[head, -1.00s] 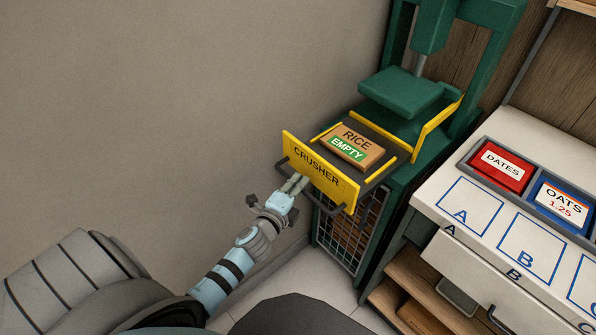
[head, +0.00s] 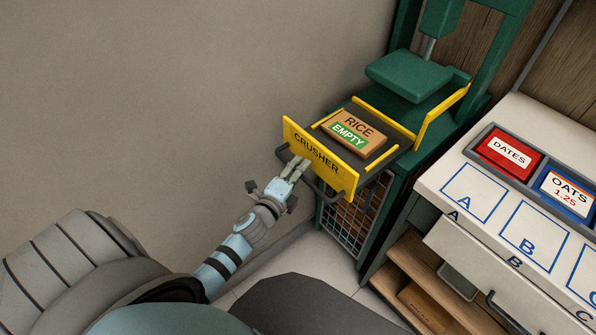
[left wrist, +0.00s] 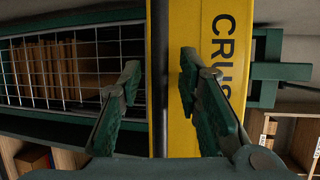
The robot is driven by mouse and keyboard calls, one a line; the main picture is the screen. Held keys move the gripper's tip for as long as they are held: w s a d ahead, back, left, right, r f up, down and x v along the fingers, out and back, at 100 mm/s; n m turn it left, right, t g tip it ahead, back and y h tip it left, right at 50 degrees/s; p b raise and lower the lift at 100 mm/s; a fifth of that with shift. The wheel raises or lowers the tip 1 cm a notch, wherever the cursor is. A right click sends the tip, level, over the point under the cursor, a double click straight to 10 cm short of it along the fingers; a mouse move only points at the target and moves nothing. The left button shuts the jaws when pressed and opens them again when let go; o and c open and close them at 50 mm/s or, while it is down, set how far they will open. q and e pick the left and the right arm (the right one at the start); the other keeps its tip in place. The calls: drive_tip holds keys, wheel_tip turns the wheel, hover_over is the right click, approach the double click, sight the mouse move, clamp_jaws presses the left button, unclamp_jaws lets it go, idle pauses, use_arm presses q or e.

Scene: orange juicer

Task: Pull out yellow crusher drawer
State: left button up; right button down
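The yellow crusher drawer (head: 318,160) is part-way out of the green press (head: 412,78). Its front panel reads CRUSHER and has a dark bar handle (head: 335,196). A box labelled RICE EMPTY (head: 354,130) lies on its tray. My left gripper (head: 297,168) is at the drawer front, by the handle. In the left wrist view, my left gripper's fingers (left wrist: 160,85) are apart on both sides of the dark handle bar (left wrist: 159,60), with gaps visible. The yellow front (left wrist: 207,120) shows behind the right finger. My right gripper is not in view.
A wire-mesh cage (head: 350,220) is under the drawer. To the right stands a white counter (head: 450,172) with a red DATES box (head: 508,152), a blue OATS box (head: 566,194) and marked squares. A plain wall (head: 150,90) is at the left.

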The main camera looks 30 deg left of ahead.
use_arm(q)
drive_tip(key=shift+s, duration=0.1)
drive_tip(key=v, duration=1.2)
